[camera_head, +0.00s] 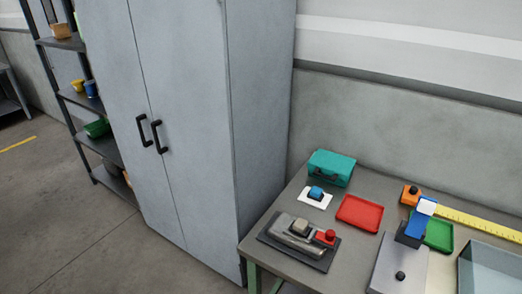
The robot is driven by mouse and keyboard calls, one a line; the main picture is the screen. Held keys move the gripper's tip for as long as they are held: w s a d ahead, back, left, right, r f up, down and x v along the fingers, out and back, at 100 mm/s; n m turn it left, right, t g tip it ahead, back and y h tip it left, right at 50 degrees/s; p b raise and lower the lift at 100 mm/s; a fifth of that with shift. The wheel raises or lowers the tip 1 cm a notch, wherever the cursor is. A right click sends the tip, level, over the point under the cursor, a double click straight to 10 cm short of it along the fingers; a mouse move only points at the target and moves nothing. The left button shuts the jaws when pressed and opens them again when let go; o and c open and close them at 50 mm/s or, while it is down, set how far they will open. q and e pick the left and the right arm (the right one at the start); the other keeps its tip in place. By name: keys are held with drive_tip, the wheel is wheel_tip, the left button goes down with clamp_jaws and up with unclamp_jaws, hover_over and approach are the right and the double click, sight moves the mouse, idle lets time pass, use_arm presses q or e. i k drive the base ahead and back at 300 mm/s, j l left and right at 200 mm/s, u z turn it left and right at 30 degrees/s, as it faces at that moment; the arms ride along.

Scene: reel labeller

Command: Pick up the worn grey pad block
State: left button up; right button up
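A small dark grey block (300,227), which looks like the worn pad block, sits on top of a grey device (290,238) at the front left of the table. The device lies on a dark base plate (318,264) and has a red knob (330,235) at its right end. Whether the block is seated in the device or only resting on it is too small to tell. Neither of my grippers is in view.
A tall grey cabinet (190,110) stands left.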

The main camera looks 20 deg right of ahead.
sight(300, 227)
drive_tip(key=z, duration=1.1)
